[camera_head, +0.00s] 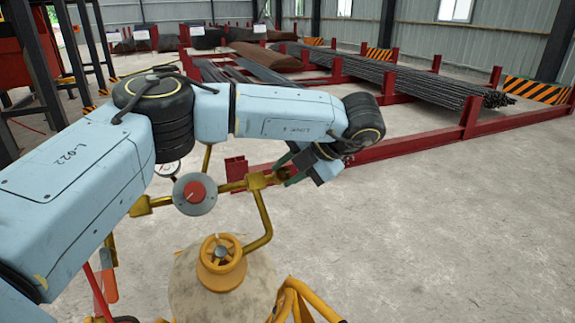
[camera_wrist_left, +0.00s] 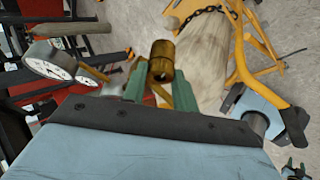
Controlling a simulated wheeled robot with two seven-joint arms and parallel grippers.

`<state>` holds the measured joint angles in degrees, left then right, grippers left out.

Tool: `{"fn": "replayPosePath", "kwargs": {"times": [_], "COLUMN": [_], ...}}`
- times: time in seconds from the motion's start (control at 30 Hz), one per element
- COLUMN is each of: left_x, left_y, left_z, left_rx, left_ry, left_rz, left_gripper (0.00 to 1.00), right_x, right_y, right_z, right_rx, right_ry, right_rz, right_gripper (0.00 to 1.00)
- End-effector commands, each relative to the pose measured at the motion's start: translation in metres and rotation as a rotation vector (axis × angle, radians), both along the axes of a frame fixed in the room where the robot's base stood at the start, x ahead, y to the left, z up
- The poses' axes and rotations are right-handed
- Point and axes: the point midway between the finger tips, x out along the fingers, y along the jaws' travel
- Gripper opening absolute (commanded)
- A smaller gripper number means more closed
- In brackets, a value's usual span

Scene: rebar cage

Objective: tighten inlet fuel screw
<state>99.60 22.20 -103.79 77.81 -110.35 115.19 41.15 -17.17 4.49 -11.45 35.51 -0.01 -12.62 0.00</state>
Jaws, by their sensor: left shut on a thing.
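The inlet fuel screw appears to be the brass fitting at the right end of the brass pipework (camera_head: 256,181); the left wrist view shows its round brass end (camera_wrist_left: 161,60). My left gripper (camera_head: 288,175) reaches down to this fitting from the right. In the left wrist view its green fingers (camera_wrist_left: 160,90) stand on either side of the brass part, shut on it. The gripper's body partly hides the fitting in the head view. In the left wrist view, a small part at the lower right corner may be my right gripper (camera_wrist_left: 294,168); its jaws are unclear.
A yellow-capped tank (camera_head: 222,262) stands below, beside a yellow frame (camera_head: 298,300). Red racks with rebar (camera_head: 410,85) stand behind. Floor at right is clear.

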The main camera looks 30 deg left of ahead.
Motion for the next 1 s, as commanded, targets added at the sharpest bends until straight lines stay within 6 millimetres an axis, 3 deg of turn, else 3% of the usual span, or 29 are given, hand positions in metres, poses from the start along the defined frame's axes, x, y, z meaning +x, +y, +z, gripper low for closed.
{"fn": "replayPosePath", "kwargs": {"times": [0.5, 1.0], "left_x": [-0.0007, -0.0018], "left_y": [-0.0028, -0.0031], "left_z": [-0.0013, -0.0033], "left_rx": [0.240, 0.355], "left_ry": [0.262, 0.396], "left_rz": [-0.302, -0.449], "left_gripper": [0.06, 0.06], "right_x": [-0.0002, -0.0002], "right_y": [0.0000, -0.0006], "right_z": [0.0115, 0.0111], "right_rx": [0.000, -0.001], "right_ry": [0.000, 0.000], "right_rz": [0.001, 0.001], "right_gripper": [0.36, 0.36]}}
